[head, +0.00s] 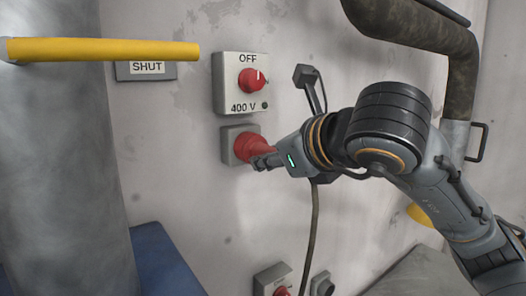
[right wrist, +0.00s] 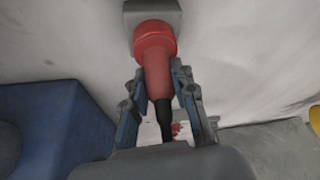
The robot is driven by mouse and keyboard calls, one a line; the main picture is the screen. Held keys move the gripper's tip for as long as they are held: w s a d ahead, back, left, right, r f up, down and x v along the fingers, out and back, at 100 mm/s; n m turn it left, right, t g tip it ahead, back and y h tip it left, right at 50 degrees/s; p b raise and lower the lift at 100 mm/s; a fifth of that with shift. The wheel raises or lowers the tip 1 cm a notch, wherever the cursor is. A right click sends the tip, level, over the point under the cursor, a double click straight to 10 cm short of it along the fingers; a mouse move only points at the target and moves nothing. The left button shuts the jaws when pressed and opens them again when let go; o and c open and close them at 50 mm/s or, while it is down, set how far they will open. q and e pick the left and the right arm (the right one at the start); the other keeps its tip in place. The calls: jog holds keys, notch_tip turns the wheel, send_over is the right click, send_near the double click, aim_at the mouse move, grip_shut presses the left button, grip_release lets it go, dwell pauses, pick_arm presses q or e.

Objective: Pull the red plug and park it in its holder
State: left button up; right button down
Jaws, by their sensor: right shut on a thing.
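The red plug (head: 258,148) is at the grey wall socket (head: 229,134), below the switch box (head: 240,97) marked OFF and 400 V. My right gripper (head: 262,162) is at the plug from the right. In the right wrist view the red plug (right wrist: 156,65) runs from the grey socket (right wrist: 148,10) down between the fingers of my right gripper (right wrist: 160,82), which is shut on its body. A black cable end (right wrist: 165,118) leaves the plug. I cannot tell which thing is the plug's holder. My left gripper is not in view.
A yellow bar (head: 105,50) crosses at the upper left, by a grey column (head: 60,170) and a SHUT sign (head: 147,68). A blue block (head: 165,260) stands lower left. Small grey boxes (head: 273,278) sit low on the wall. A pipe (head: 430,30) runs upper right.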

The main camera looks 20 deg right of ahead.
jog(key=shift+s, duration=0.15)
jog(key=shift+s+b, duration=0.1)
jog(key=shift+b, duration=0.2)
jog(key=shift+s+d, duration=0.4)
jog(key=shift+s, duration=0.4)
jog(key=shift+s+b, duration=0.15)
jog(key=shift+b, duration=0.2)
jog(key=shift+s+d, duration=0.1)
jog(key=shift+s, duration=0.05)
jog(key=shift+s+d+b, duration=0.2)
jog(key=shift+s+b, duration=0.1)
jog(key=shift+s, duration=0.35)
jog(key=shift+s+d, duration=0.15)
jog(key=shift+s, duration=0.2)
